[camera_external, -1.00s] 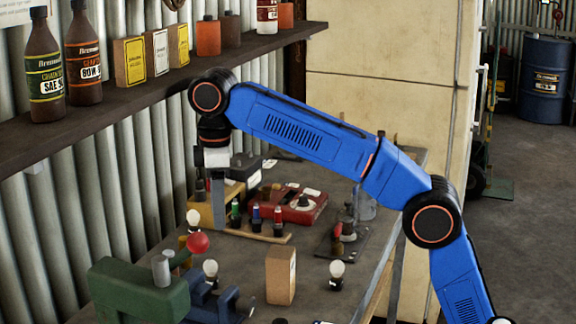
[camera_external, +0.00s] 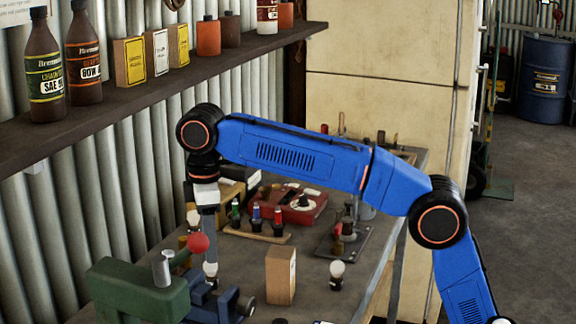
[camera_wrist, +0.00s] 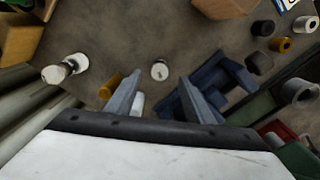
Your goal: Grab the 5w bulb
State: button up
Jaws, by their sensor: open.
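Several small bulbs with white globes and dark bases stand on the bench, and I cannot read a wattage on any. In the external view one bulb (camera_external: 193,218) is near the wall, one (camera_external: 210,269) is right at my gripper (camera_external: 209,250), and one (camera_external: 337,269) stands right of the cardboard box. My gripper points down over the bench. In the wrist view my gripper (camera_wrist: 158,98) is open with nothing clearly between its fingers. One bulb (camera_wrist: 160,70) shows just beyond the fingertips, and another (camera_wrist: 62,68) is to the left. A white thing by the left finger is partly hidden.
A blue vise (camera_external: 215,298) and a green machine with a red knob (camera_external: 140,290) stand close to my gripper. A cardboard box (camera_external: 280,274) is to the right. A red case (camera_external: 296,206) is farther back. The shelf (camera_external: 130,95) hangs along the wall.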

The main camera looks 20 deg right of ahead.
aim_at(211, 267)
jog(key=shift+f, duration=3.35)
jog(key=c, duration=1.1)
